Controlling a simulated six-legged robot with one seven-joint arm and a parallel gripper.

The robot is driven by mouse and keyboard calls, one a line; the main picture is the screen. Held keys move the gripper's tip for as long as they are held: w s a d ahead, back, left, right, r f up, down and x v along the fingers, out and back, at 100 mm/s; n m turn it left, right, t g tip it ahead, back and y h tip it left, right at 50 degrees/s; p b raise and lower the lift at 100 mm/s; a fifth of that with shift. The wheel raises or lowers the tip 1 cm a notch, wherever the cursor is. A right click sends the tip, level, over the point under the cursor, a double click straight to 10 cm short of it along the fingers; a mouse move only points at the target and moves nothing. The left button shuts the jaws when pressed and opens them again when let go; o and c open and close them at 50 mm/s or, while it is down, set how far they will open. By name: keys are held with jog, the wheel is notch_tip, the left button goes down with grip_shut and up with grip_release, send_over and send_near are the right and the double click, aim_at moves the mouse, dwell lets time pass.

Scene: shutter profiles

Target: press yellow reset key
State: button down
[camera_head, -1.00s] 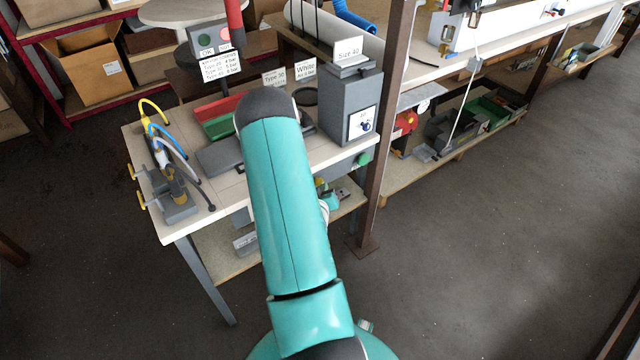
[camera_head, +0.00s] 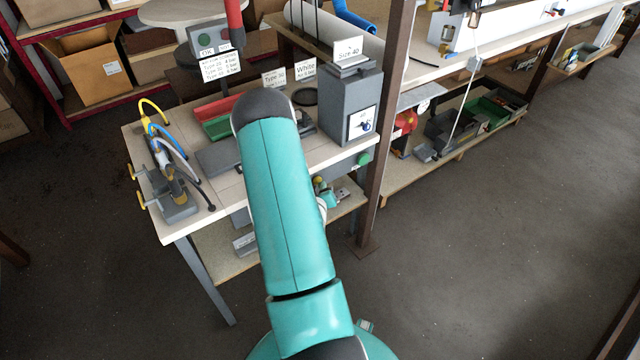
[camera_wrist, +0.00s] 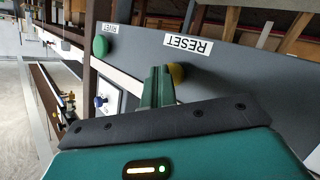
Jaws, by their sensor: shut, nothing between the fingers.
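The yellow reset key (camera_wrist: 177,73) sticks out of a dark grey panel in the wrist view, beside a white RESET label (camera_wrist: 188,46). My gripper (camera_wrist: 157,76) is shut and empty. Its green fingertips are right beside the key and partly cover it. I cannot tell whether they touch it. In the head view my own arm hides most of the panel and gripper.
A green button (camera_wrist: 100,46) labelled RIVET sits on the same panel; it also shows in the head view (camera_head: 362,158). A grey box (camera_head: 347,100) stands on the white bench (camera_head: 150,205). A brown post (camera_head: 380,150) rises beside the bench.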

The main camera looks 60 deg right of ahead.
dwell(0.3)
jog(key=shift+s+a, duration=0.25)
jog(key=shift+s, duration=0.2)
jog(key=shift+s+a, duration=0.2)
jog(key=shift+s, duration=0.25)
jog(key=s, duration=0.1)
jog(key=s+a, duration=0.1)
jog(key=s, duration=0.1)
jog(key=s+a, duration=0.1)
jog(key=shift+s+a, duration=0.15)
jog(key=shift+s, duration=0.1)
dwell(0.8)
